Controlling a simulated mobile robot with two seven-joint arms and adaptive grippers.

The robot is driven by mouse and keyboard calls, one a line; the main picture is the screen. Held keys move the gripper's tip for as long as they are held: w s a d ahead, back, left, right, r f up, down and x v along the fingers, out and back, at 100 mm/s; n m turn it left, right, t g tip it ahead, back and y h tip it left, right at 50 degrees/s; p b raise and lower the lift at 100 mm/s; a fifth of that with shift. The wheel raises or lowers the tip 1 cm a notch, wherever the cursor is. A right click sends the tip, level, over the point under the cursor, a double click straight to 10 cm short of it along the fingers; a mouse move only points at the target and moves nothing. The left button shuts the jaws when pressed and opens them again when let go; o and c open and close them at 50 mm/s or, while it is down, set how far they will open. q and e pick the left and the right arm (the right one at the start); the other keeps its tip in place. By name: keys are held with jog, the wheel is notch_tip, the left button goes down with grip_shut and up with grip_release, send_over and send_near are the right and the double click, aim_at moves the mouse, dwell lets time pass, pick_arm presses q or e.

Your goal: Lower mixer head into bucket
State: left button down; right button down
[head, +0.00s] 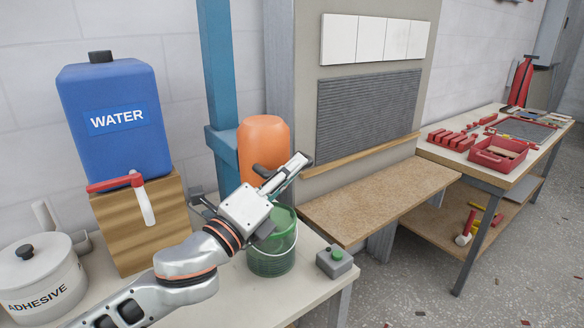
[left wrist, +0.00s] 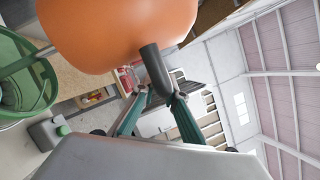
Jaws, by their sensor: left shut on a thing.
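The orange mixer head (head: 263,138) is at the blue-green upright stand, above the green bucket (head: 272,262). It fills the upper part of the left wrist view (left wrist: 115,30), with a dark grip handle (left wrist: 155,66) sticking out. My left gripper (head: 285,174) is in front of the mixer head and shut on this handle. Its teal fingers (left wrist: 158,100) sit on both sides of the handle's end. The bucket stands on the table, partly behind my left arm, and its rim shows in the left wrist view (left wrist: 50,90). The mixer's lower part is hidden. My right gripper is not in view.
A grey box with a green button (head: 335,262) sits right of the bucket. A blue water container (head: 115,110) with a red-handled tap stands on a wooden block at left. A white adhesive pot (head: 40,280) is front left. A bare wooden shelf (head: 380,200) is to the right.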

pick_arm(q)
jog(key=c, duration=2)
grip_release()
jog(key=shift+f, duration=0.5)
jog(key=shift+c, duration=0.2)
jog(key=shift+r, duration=0.1)
jog(key=shift+r, duration=0.1)
jog(key=v, duration=0.7)
jog(key=shift+s, duration=0.25)
